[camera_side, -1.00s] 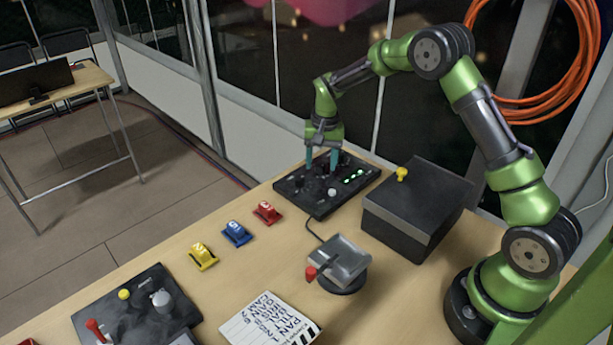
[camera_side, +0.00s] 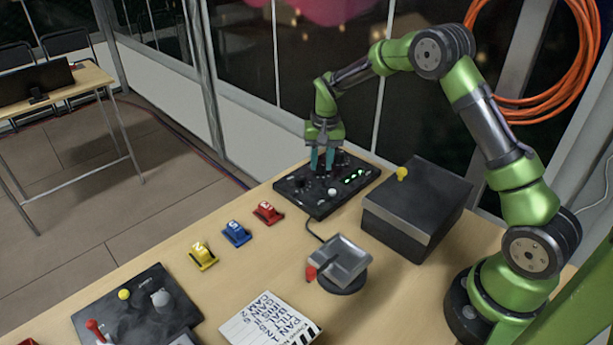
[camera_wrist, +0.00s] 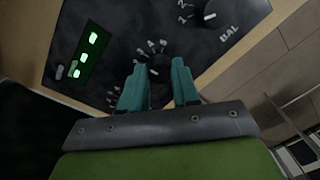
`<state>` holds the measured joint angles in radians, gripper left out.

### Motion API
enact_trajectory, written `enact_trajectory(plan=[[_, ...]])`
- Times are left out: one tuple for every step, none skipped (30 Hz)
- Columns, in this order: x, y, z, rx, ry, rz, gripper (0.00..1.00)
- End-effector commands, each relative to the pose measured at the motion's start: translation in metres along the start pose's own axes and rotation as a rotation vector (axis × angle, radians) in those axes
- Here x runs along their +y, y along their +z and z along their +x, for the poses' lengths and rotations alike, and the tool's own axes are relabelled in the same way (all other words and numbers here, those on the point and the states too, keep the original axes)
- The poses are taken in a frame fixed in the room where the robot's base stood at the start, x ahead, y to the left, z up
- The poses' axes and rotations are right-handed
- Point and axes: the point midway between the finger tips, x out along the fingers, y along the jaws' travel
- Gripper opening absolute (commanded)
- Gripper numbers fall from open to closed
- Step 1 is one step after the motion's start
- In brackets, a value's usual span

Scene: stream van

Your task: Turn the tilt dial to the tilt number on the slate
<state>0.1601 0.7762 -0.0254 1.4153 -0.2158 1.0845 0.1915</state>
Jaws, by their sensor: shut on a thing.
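My gripper (camera_side: 322,164) points down onto the black control panel (camera_side: 318,208) at the back of the table. In the wrist view its teal fingers (camera_wrist: 158,86) are shut on a dark round dial (camera_wrist: 157,66) with a white pointer mark. Numbers arc around the dial's far side; the exact number pointed at is unclear. The dial's name label is hidden, so I cannot confirm that it is the tilt dial. The white slate (camera_side: 262,322) lies at the front of the table, with handwritten lines including PAN and TILT; the tilt number is too small to read surely.
A BAL dial (camera_wrist: 210,12) and green lights (camera_wrist: 85,55) are on the same panel. Red (camera_side: 267,212), blue (camera_side: 236,233) and yellow (camera_side: 202,256) numbered blocks sit to the left.

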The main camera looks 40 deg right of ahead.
Motion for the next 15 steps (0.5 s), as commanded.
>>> enact_trajectory(plan=[[0.0003,-0.0009,-0.0006,0.0,-0.001,-0.029,0.0],[0.0003,-0.0009,-0.0006,-0.001,-0.001,-0.05,0.0],[0.0002,-0.0009,-0.0005,-0.002,-0.001,-0.078,0.0],[0.0,-0.0009,-0.0005,-0.003,-0.001,-0.099,0.0],[-0.0001,-0.0008,-0.0005,-0.005,-0.001,-0.122,0.0],[-0.0003,-0.0008,-0.0005,-0.006,-0.002,-0.149,0.0],[-0.0003,-0.0008,-0.0005,-0.007,-0.002,-0.169,0.0],[-0.0003,-0.0008,-0.0005,-0.009,-0.002,-0.19,0.0],[-0.0002,-0.0009,-0.0005,-0.01,-0.001,-0.217,0.0],[-0.0001,-0.0009,-0.0005,-0.011,-0.001,-0.234,0.0],[0.0,-0.001,-0.0006,-0.012,-0.001,-0.253,0.0],[0.0001,-0.0011,-0.0006,-0.013,-0.001,-0.276,0.0],[0.0001,-0.0012,-0.0007,-0.014,-0.001,-0.291,0.0],[0.0001,-0.0012,-0.0007,-0.014,-0.001,-0.307,0.0],[0.0,-0.0013,-0.0007,-0.015,-0.001,-0.325,0.0]])
